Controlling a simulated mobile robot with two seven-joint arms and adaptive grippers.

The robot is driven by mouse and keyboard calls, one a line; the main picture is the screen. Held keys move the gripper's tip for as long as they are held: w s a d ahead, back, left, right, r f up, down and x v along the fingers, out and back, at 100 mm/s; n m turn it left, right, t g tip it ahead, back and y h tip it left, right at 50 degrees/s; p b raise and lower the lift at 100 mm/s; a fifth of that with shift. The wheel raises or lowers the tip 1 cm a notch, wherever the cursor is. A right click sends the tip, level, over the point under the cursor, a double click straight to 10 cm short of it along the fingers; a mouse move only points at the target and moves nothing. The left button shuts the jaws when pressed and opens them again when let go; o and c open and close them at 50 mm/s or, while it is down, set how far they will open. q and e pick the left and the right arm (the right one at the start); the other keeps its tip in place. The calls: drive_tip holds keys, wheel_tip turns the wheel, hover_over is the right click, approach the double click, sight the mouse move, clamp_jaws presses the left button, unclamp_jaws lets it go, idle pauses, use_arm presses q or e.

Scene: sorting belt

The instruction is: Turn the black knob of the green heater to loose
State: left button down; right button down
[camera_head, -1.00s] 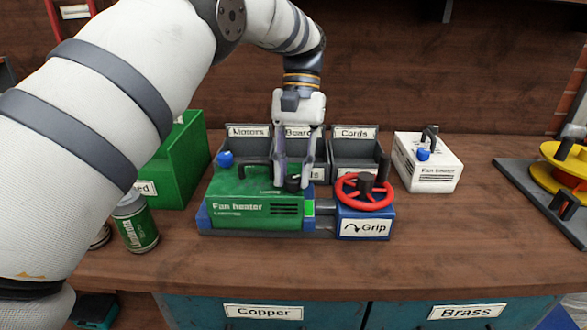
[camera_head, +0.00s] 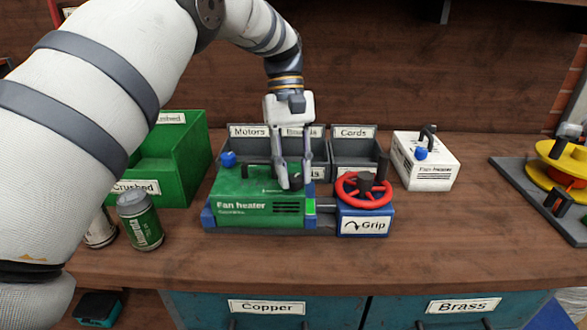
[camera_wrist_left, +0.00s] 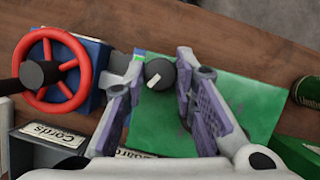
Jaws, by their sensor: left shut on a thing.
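The green fan heater (camera_head: 240,210) sits clamped between blue jaws at the middle of the bench. Its black knob (camera_head: 296,181) is on the top at the right end. In the left wrist view the knob (camera_wrist_left: 160,73) has a white pointer mark aimed to the lower left. My left gripper (camera_head: 292,186) points down from above, shut on the knob, with one finger on each side of it. The fingers hide part of the knob in the head view. My right gripper is not in view.
A blue vise block (camera_head: 362,223) with a red handwheel (camera_head: 364,190) stands right of the heater. Grey bins (camera_head: 355,150) are behind. A white heater (camera_head: 425,168) is further right. Green bin (camera_head: 180,150) and cans (camera_head: 140,222) stand left. The bench front is clear.

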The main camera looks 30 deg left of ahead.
use_arm(q)
drive_tip(key=c, duration=1.3)
unclamp_jaws()
drive_tip(key=v, duration=0.7)
drive_tip(key=shift+r, duration=0.25)
